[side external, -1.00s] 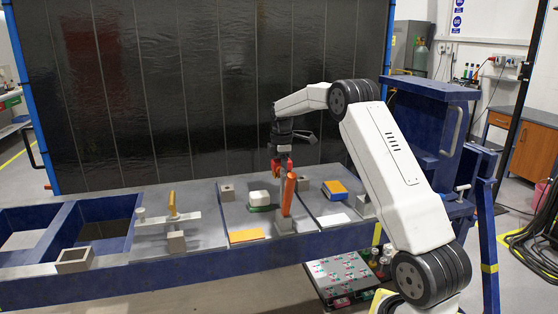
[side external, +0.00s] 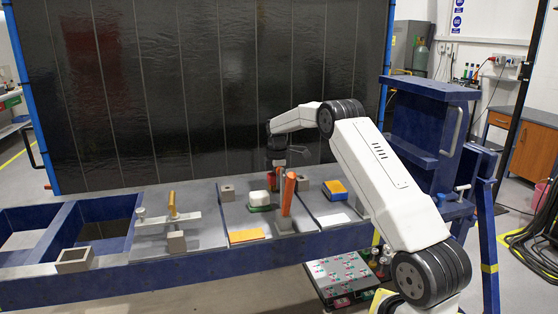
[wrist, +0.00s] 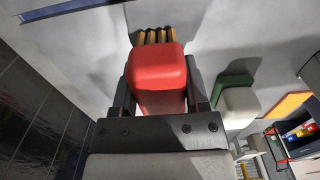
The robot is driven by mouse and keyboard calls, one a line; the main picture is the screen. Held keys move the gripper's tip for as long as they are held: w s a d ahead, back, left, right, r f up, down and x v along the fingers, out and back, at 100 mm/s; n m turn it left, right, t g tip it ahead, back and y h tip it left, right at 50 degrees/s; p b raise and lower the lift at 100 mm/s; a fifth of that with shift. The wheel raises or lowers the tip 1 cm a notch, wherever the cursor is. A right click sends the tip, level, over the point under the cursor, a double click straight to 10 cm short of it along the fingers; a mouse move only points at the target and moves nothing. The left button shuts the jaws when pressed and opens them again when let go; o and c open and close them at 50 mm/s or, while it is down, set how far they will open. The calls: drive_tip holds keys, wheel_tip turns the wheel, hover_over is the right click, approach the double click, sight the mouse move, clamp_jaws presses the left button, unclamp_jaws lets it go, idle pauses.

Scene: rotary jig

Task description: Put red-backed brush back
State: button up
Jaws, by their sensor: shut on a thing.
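The red-backed brush (wrist: 157,75) is between the two fingers of my gripper (wrist: 158,92) in the wrist view, with its yellow bristles pointing away from the wrist. My gripper is shut on the red back. My gripper (side external: 275,172) is low over the grey bench top there. I cannot tell whether the bristles touch the surface.
A white-backed brush with a green part (side external: 259,200) lies left of the post; it also shows in the wrist view (wrist: 238,105). A blue-and-orange block (side external: 334,190) lies to the right. An orange pad (side external: 248,236), a white pad (side external: 333,220) and grey blocks stand or lie around.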

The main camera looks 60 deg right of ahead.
drive_tip(key=shift+f, duration=0.4)
drive_tip(key=shift+f, duration=0.1)
drive_tip(key=o, duration=1.1)
drive_tip(key=shift+o, duration=0.2)
wheel_tip(320, 180, up, 12)
drive_tip(key=shift+r, duration=0.15)
